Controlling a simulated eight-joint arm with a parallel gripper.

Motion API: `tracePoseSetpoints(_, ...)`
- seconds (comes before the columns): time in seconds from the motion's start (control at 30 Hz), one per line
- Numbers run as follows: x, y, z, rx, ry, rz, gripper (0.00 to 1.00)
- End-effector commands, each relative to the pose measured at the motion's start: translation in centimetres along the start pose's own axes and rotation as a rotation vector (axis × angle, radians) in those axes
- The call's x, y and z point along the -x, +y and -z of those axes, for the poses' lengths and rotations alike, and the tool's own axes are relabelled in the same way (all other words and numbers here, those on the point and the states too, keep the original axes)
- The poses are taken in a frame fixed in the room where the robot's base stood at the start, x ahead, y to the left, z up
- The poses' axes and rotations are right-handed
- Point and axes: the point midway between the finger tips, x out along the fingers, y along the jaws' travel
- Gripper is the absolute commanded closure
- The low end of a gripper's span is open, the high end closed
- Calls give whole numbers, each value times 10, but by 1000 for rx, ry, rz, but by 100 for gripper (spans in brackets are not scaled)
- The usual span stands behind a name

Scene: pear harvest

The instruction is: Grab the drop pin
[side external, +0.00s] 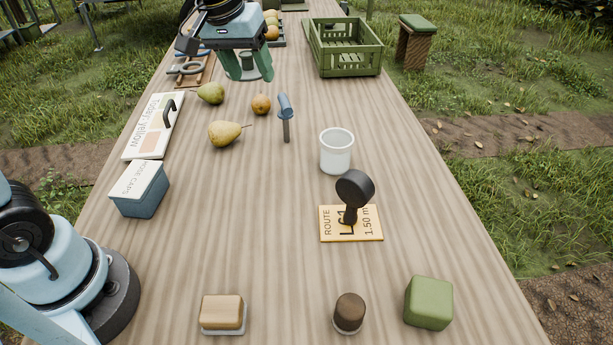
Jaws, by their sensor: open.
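A black piece with a round disc head on a short stalk (354,192) stands tilted on the route card (329,224); it looks most like the drop pin, though I cannot be sure. My gripper (250,72) is at the far end of the table, pointing down, with its green fingers apart. A small dark green piece shows between the fingers; I cannot tell whether it is part of the gripper. My gripper is far behind and left of the black piece and not touching it.
A white cup (337,155) stands just behind the route card. A blue-handled tool (285,112), pears (225,133) and a green crate (343,58) lie farther back. A blue box (141,190) is at left; blocks (428,303) are in front.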

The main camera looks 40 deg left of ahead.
Motion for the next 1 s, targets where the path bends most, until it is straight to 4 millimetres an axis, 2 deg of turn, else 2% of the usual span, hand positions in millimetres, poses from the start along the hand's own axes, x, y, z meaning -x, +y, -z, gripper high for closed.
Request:
tracePoseSetpoints(0.03, -3, 4, 14, 33, -24, 10, 43)
tracePoseSetpoints(0.2, -16, 11, 47, 146, -106, 49, 43)
tracePoseSetpoints(0.5, -54, 18, 87, 332, -233, 132, 43)
tracePoseSetpoints(0.77, -73, 19, 97, 405, -280, 171, 43)
tracePoseSetpoints(1.0, -98, 16, 89, 410, -283, 173, 43)
